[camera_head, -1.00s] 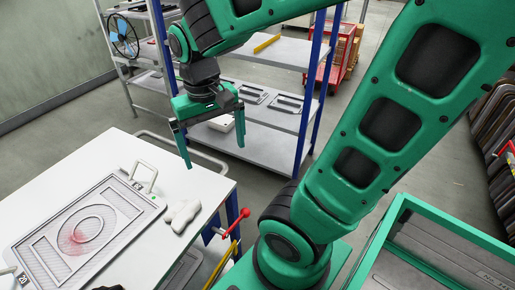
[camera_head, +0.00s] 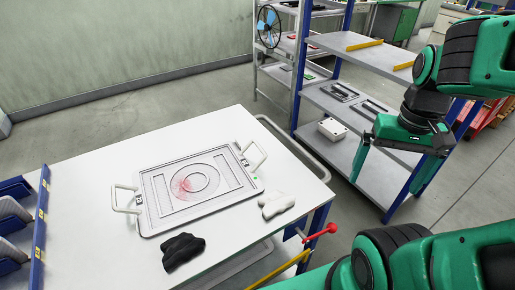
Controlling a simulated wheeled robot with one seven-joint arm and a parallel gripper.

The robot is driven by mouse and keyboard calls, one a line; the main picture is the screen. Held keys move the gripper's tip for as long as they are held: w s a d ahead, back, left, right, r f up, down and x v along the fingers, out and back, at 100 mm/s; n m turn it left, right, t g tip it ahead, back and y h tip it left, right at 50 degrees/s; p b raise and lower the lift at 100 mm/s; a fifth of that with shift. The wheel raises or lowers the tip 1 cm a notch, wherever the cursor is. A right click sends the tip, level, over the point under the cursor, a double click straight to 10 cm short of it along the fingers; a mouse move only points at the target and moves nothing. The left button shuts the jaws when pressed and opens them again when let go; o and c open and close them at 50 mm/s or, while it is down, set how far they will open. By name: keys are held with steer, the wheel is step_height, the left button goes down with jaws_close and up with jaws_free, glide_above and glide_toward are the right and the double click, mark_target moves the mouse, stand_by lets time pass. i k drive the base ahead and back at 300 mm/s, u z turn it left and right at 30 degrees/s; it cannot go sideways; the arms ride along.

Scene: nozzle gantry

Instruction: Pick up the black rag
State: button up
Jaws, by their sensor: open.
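The black rag (camera_head: 183,251) lies crumpled on the white table (camera_head: 95,180), near its front edge and in front of the grey plate. My gripper (camera_head: 392,187) hangs in the air at the right, beyond the table's right edge and in front of the shelving. Its two green fingers are spread apart with nothing between them. It is well away from the rag.
A grey plate (camera_head: 160,208) with two handles and a red smear lies mid-table. A white rag (camera_head: 277,204) lies to its right. A red-knobbed lever (camera_head: 331,228) juts out at the table's right corner. Blue bins (camera_head: 15,190) stand at the left. Metal shelving (camera_head: 320,97) stands behind.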

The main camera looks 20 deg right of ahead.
mark_target(178, 249)
steer(key=z, duration=0.65)
steer(key=k, duration=1.55)
steer(key=u, duration=0.6)
steer(key=i, duration=0.95)
steer(key=z, duration=0.05)
